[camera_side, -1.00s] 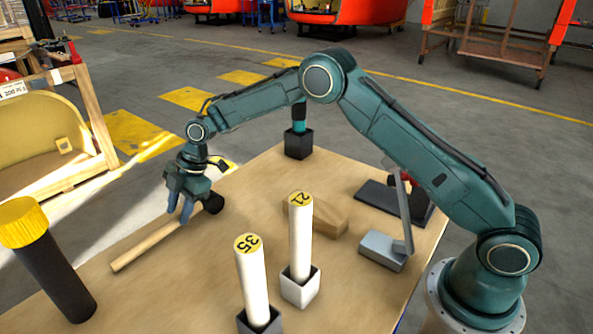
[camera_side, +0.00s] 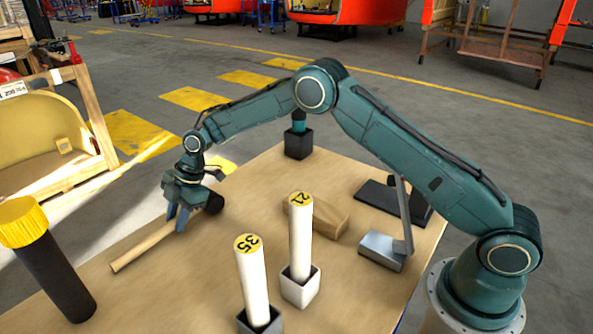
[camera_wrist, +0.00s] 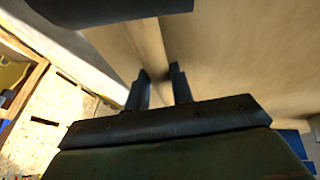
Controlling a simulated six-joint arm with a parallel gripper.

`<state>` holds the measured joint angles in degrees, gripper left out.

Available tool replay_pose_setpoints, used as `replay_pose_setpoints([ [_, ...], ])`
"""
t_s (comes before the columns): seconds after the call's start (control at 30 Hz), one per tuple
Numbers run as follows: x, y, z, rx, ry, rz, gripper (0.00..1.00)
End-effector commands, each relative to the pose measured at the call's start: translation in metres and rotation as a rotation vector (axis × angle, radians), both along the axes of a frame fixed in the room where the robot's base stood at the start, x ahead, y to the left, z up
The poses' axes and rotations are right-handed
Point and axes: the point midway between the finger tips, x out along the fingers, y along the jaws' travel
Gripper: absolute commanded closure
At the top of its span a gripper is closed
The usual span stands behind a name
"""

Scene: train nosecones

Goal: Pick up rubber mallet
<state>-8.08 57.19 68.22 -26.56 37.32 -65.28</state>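The rubber mallet lies on the wooden table, with a long wooden handle (camera_side: 142,247) and a black head (camera_side: 213,203). The handle points to the lower left in the side view. My gripper (camera_side: 178,217) is low over the handle close to the head, fingers pointing down, one on each side of it. In the wrist view my gripper (camera_wrist: 160,88) shows its two fingers apart, with the handle (camera_wrist: 150,50) between them. The dark head (camera_wrist: 105,8) is at the top there. I cannot see clear contact between fingers and handle.
White tubes marked 35 (camera_side: 252,282) and 21 (camera_side: 300,240) stand in holders. A wooden block (camera_side: 328,219) lies behind them. A grey metal tool (camera_side: 380,250) is at the right. A dark cylinder with yellow cap (camera_side: 55,275) stands at the left. A black holder (camera_side: 299,145) is at the back.

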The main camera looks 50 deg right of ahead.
Motion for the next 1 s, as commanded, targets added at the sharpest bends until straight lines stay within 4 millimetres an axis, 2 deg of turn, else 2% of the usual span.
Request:
replay_pose_setpoints([
  [0.37,0.001,0.0,0.004,0.001,-0.004,0.001,1.0],
  [0.57,0.001,0.0,0.015,0.001,-0.004,0.0,1.0],
  [0.77,0.002,0.0,0.04,0.001,-0.007,-0.001,1.0],
  [1.0,0.001,0.0,0.088,0.002,-0.009,0.001,1.0],
])
